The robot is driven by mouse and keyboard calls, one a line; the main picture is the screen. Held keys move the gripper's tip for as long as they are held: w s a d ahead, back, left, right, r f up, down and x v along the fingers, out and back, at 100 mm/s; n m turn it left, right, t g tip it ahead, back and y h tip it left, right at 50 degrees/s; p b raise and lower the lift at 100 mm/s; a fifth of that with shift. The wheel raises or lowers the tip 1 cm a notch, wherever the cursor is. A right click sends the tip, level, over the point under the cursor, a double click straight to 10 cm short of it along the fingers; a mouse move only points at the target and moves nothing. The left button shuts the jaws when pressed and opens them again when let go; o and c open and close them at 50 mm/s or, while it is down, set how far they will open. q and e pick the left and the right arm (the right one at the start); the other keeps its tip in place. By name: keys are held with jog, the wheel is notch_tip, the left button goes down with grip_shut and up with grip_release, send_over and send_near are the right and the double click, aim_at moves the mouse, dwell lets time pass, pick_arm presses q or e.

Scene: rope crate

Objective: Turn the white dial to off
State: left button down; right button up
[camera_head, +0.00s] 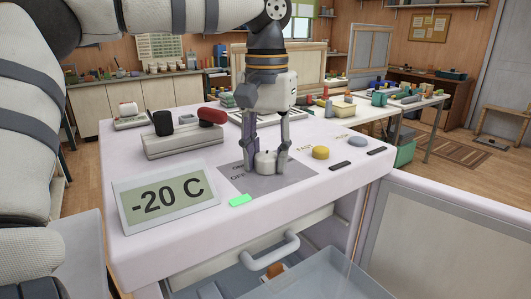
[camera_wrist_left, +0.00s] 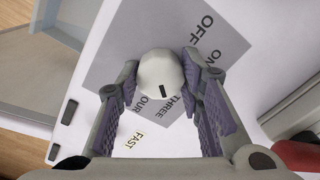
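The white dial (camera_head: 265,162) stands on a grey label plate on top of the white appliance. In the left wrist view the dial (camera_wrist_left: 160,72) has a dark mark on its lower edge, towards the words THREE and FOUR. OFF is printed at the upper right of it. My left gripper (camera_head: 266,158) points straight down over the plate, with one finger on each side of the dial. In the left wrist view the fingertips (camera_wrist_left: 160,66) lie close against the dial's sides, seemingly touching. My right gripper is in neither view.
A display reading -20 C (camera_head: 165,197) and a green light (camera_head: 240,200) sit at the front left. A yellow button (camera_head: 320,152) and a grey-blue button (camera_head: 358,141) are to the right. A block with black and red knobs (camera_head: 182,141) stands behind. An open drawer (camera_head: 330,275) is below.

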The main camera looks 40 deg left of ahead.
aim_at(266, 154)
pick_arm(q)
jog(key=shift+s+r+n, duration=0.1)
jog(key=shift+r+n, duration=0.1)
jog(key=shift+n, duration=0.6)
jog(key=c, duration=1.3)
grip_release()
jog(key=shift+f+n, duration=0.25)
jog(key=shift+n, duration=0.15)
jog(key=shift+r, duration=2.55)
